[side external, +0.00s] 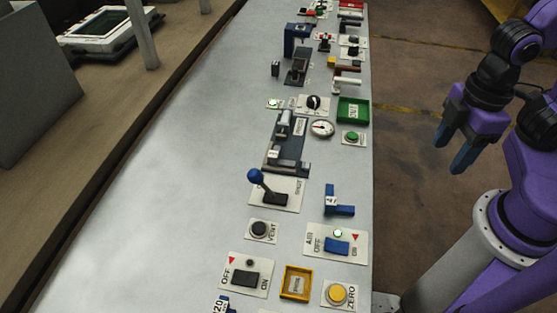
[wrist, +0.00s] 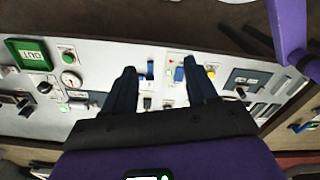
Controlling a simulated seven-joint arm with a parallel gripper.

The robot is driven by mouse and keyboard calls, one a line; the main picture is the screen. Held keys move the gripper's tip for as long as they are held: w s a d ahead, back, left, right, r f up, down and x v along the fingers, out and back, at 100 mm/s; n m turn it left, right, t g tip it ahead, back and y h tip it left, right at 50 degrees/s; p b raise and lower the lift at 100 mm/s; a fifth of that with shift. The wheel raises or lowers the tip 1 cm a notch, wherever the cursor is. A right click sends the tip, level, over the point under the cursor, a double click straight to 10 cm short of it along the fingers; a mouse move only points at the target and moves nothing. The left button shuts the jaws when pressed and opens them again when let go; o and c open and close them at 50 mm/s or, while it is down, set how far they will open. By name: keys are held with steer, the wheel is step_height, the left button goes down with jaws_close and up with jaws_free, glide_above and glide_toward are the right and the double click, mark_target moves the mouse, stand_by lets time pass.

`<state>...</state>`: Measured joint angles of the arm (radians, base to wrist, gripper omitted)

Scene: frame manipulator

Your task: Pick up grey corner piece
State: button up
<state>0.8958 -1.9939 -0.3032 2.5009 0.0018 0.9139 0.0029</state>
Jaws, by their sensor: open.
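A dark grey L-shaped plate with lighter grey blocks on it (side external: 290,167) lies mid-bench in the side view. I cannot tell for sure whether it is the grey corner piece. A blue L-shaped corner piece (side external: 338,205) lies nearer, to its right; a blue piece also shows between my fingers in the wrist view (wrist: 150,70). My gripper (side external: 453,152) is open and empty, with blue fingers pointing down, to the right of the bench edge in the side view. In the wrist view its fingers (wrist: 160,68) stand wide apart.
A green tray marked OUT (side external: 353,111), a gauge (side external: 322,128), a blue-knobbed lever (side external: 256,176), an orange tray (side external: 296,283) and a yellow button (side external: 338,293) crowd the bench's right side. The left part of the grey bench (side external: 170,190) is clear.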

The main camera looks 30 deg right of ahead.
steer(key=w+a+m, duration=1)
steer(key=w+a, duration=0.1)
steer(key=w, duration=0.5)
steer(key=m, duration=1.2)
glide_above(273, 154)
step_height(273, 154, down, 5)
step_height(273, 154, down, 17)
steer(key=shift+r, duration=0.1)
steer(key=c, duration=1)
jaws_close()
steer(key=shift+r, duration=0.2)
